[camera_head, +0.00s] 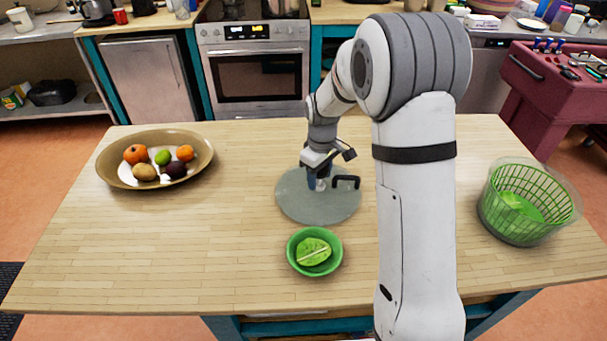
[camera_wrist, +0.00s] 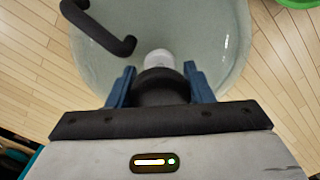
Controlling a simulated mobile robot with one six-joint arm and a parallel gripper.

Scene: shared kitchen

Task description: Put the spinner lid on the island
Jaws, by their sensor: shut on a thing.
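The spinner lid (camera_head: 300,208) is a round, greyish translucent disc with a black crank handle (camera_head: 346,181). It is over the middle of the wooden island (camera_head: 240,250); whether it rests on the top or hangs just above it, I cannot tell. My gripper (camera_head: 318,182) points down at the lid's centre. In the wrist view, the blue fingers of my gripper (camera_wrist: 160,88) are shut on the dark knob at the lid's centre. The lid (camera_wrist: 215,50) spreads out beyond the fingers, with the crank (camera_wrist: 98,28) at upper left.
A green spinner basket in a clear bowl (camera_head: 528,202) stands at the island's right. A green bowl (camera_head: 293,262) with a cut green piece is just in front of the lid. A brown fruit bowl (camera_head: 112,172) sits at left. The island's left front is clear.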

